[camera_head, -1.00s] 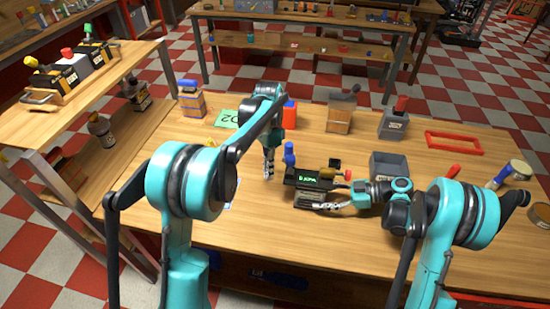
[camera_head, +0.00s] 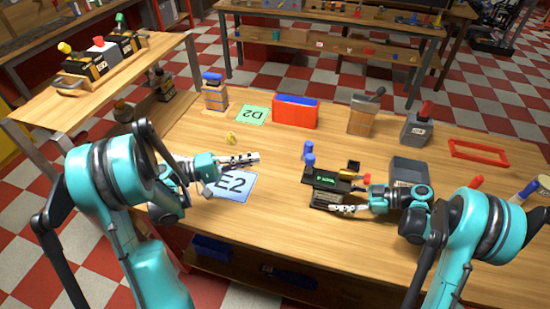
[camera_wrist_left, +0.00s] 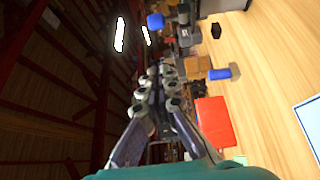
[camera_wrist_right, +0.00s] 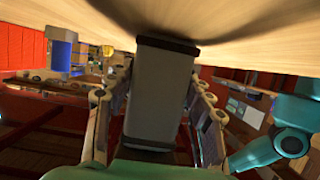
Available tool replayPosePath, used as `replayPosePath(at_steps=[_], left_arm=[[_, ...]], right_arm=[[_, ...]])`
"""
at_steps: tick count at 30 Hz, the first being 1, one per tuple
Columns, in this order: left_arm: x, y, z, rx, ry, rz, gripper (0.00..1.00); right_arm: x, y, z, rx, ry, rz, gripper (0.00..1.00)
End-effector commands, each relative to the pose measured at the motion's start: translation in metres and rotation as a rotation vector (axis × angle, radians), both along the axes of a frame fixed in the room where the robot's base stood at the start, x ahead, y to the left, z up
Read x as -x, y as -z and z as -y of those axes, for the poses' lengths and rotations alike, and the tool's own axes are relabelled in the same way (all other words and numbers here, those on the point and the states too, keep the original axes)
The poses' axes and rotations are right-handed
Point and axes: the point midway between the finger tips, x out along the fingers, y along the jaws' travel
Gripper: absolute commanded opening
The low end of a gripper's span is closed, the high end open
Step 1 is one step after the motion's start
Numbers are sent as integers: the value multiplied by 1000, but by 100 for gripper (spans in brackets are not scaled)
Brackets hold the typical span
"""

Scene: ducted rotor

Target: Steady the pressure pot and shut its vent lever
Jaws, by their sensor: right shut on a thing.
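A dark unit with a lit green display (camera_head: 326,180), apparently the pressure pot, sits on the wooden table right of centre. A small red part (camera_head: 365,179), possibly the vent lever, shows at its right end; its exact position is unclear. My right gripper (camera_head: 342,209) lies low at the unit's near side. In the right wrist view its fingers are shut on a grey block-like body (camera_wrist_right: 158,95), apparently part of this unit. My left gripper (camera_head: 248,159) is empty, above the table to the left of the unit. Its fingers look closed together in the left wrist view (camera_wrist_left: 162,85).
The E2 mat (camera_head: 240,187) lies below my left gripper.

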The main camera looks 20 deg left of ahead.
Motion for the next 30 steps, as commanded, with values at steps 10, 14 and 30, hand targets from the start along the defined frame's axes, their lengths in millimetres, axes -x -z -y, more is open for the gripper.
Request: replayPosePath(at_steps=[10, 14, 30], left_arm=[[-35, -1, 60, -2, 7, 0, 0], [-49, -2, 82, -2, 6, 0, 0], [-38, -3, 119, -4, 3, 0, 0]], right_arm=[[1, 0, 0, 1, -2, -1, 27], [0, 0, 0, 1, -1, 0, 27], [0, 0, 0, 1, 0, 0, 27]])
